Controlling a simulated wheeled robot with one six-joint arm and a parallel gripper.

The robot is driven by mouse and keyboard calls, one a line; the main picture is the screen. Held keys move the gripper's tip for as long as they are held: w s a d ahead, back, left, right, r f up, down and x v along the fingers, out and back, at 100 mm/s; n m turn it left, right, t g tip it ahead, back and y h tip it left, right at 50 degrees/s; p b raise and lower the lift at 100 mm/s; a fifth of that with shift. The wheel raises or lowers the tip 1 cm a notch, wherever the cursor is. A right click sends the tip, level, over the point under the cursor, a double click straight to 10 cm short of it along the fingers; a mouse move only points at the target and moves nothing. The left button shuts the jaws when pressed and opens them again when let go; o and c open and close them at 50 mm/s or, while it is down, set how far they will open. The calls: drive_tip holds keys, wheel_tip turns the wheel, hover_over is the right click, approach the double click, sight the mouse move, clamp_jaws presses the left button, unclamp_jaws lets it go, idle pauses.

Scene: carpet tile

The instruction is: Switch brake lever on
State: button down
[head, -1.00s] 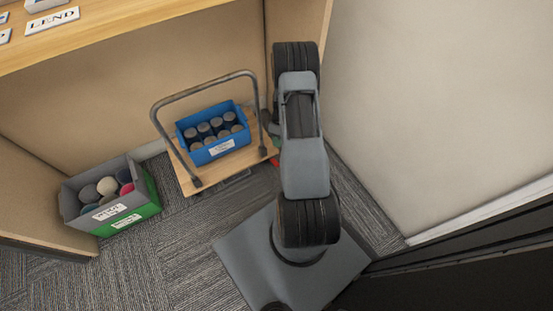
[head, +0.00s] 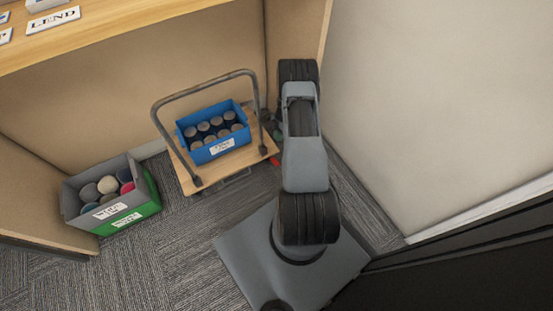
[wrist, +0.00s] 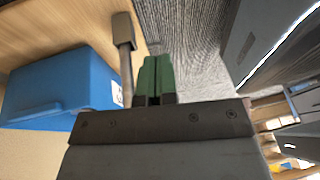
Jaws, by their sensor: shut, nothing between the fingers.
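The small cart (head: 190,180) has a wooden deck and a bent grey tube handle. A small red piece (head: 276,161), perhaps the brake lever, shows at the deck's right edge beside my arm. My arm hides much around it, and its on or off position cannot be told. My gripper (wrist: 153,62) shows green fingers, shut together and empty. In the wrist view the fingers are beside the handle's post (wrist: 125,50) and the deck edge. No red piece shows in that view. In the head view my arm mostly hides the gripper.
A blue bin (head: 187,141) of dark cans stands on the deck, and it also shows in the wrist view (wrist: 60,85). Wooden panels are behind; a pale wall (head: 430,100) bounds the right. Carpet in front is free.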

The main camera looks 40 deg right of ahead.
drive_tip(key=b, duration=0.5)
approach(276, 164)
drive_tip(key=x, duration=0.3)
drive_tip(key=w+x, duration=0.1)
drive_tip(key=x, duration=0.1)
drive_tip(key=shift+a+f, duration=0.1)
drive_tip(key=shift+a, duration=0.15)
drive_tip(key=shift+s+f, duration=0.35)
drive_tip(key=shift+f, duration=0.3)
drive_tip(key=shift+s, duration=0.15)
